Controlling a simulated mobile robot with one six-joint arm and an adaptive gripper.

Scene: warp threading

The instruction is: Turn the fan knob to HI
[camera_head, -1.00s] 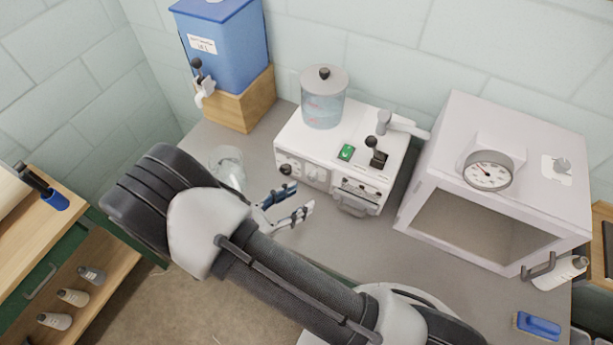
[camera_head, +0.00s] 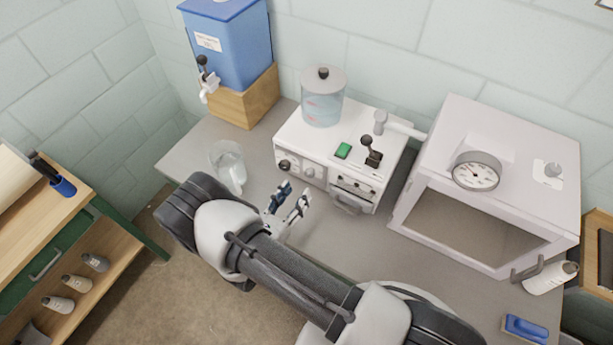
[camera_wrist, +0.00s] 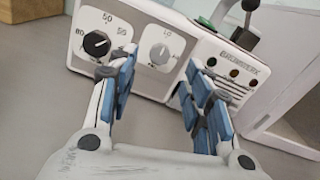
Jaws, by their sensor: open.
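The white machine (camera_head: 340,150) stands on the grey bench, with its dials on the front. In the wrist view a pale grey knob (camera_wrist: 160,54) with a "LO" mark beside it shows between my fingers; I take it as the fan knob. Its pointer direction is hard to read. A black knob (camera_wrist: 97,43) with numbers around it sits left of it, partly near my left finger. My gripper (camera_head: 293,194) is open and empty in front of the panel, fingers pointing toward it. It also shows in the wrist view (camera_wrist: 158,78), apart from the grey knob.
A glass beaker (camera_head: 228,165) stands left of the machine. A blue tank (camera_head: 228,50) on a wooden block is behind it. A white cabinet with a gauge (camera_head: 476,171) stands at the right. The machine's top has a black lever (camera_head: 371,150) and a green switch (camera_head: 343,151).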

